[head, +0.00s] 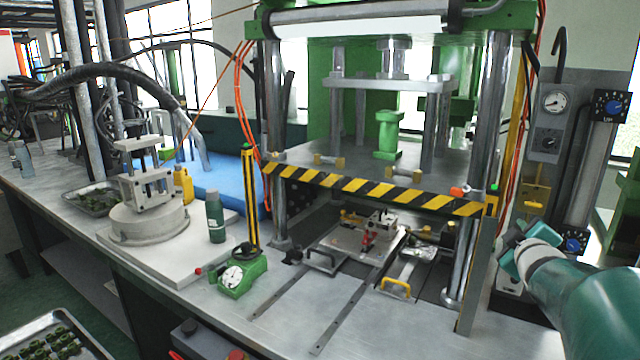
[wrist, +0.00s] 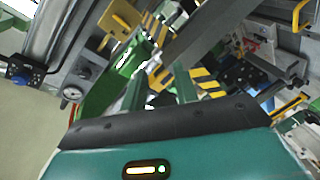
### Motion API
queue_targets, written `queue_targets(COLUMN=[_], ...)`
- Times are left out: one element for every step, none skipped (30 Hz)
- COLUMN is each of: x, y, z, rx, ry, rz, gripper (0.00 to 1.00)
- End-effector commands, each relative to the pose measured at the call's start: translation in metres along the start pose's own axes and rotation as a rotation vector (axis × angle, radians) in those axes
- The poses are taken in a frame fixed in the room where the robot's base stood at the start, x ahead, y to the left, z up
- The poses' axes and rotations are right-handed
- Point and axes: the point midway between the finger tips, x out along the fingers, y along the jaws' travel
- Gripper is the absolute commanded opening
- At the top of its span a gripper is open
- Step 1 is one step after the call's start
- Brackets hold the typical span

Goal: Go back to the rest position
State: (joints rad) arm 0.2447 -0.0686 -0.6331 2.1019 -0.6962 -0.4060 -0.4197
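My gripper (head: 512,248) is at the right side of the head view, raised in front of the press's right post and the gauge panel. Its teal arm comes in from the lower right. In the wrist view two green fingers stand apart above the black edge of the hand, and my gripper (wrist: 160,88) looks open, with nothing seen between them. The yellow-and-black striped bar of the press shows beyond the fingers. The fingertips are small in the head view, and the arm's base is out of view.
The wax press (head: 390,180) stands on the metal bench, its striped bar (head: 370,188) in front. A gauge panel (head: 560,110) is close behind my gripper. A mold plate (head: 352,244), green dial gauge (head: 238,275) and green bottle (head: 215,218) are on the bench. The bench's front part is mostly clear.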

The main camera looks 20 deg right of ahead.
Motion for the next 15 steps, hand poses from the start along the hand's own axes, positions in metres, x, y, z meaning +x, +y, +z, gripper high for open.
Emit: queue_targets(x=[-0.010,-0.016,-0.025,-0.032,-0.040,-0.052,-0.061,-0.071,-0.084,-0.094,-0.105,-0.120,-0.132,-0.144,-0.160], y=[-0.015,-0.024,-0.038,-0.048,-0.059,-0.073,-0.085,-0.095,-0.110,-0.120,-0.130,-0.143,-0.153,-0.163,-0.175], z=[-0.017,-0.025,-0.036,-0.044,-0.052,-0.063,-0.070,-0.077,-0.086,-0.093,-0.099,-0.106,-0.111,-0.116,-0.121], rx=[0.075,0.118,0.174,0.213,0.251,0.298,0.330,0.359,0.394,0.418,0.440,0.467,0.482,0.497,0.515], ry=[-0.013,-0.028,-0.047,-0.060,-0.076,-0.096,-0.111,-0.128,-0.150,-0.165,-0.181,-0.204,-0.221,-0.238,-0.262], rz=[-0.037,-0.061,-0.098,-0.127,-0.158,-0.200,-0.233,-0.265,-0.309,-0.341,-0.373,-0.416,-0.449,-0.481,-0.522], gripper=[0.30,0.30,0.30,0.30,0.30,0.30,0.30,0.30,0.30,0.30,0.30,0.30,0.30,0.30,0.30])
